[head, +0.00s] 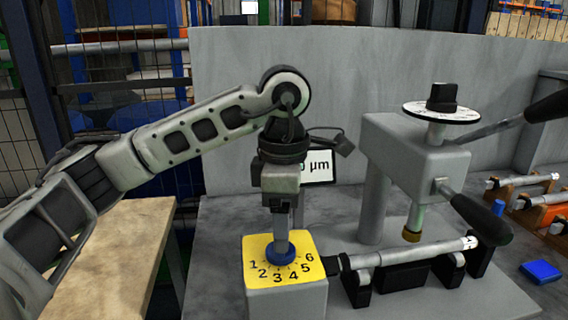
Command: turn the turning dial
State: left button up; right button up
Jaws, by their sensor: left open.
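The turning dial (281,255) has a blue round base on a yellow plate (254,248) marked 1 to 6, on top of a grey block. My right gripper is not in view.
Right of the dial, a bar lies across black supports (403,275). Behind it stands a grey machine head (412,150) with a round scale and black-handled levers. A small display (319,168) is behind my left wrist. A blue block (541,271) lies at the right.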

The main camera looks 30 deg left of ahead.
pick_arm(q)
notch_tip(320, 180, up, 12)
jog(key=p, duration=0.2)
jog(key=shift+f, duration=0.15)
dwell(0.4)
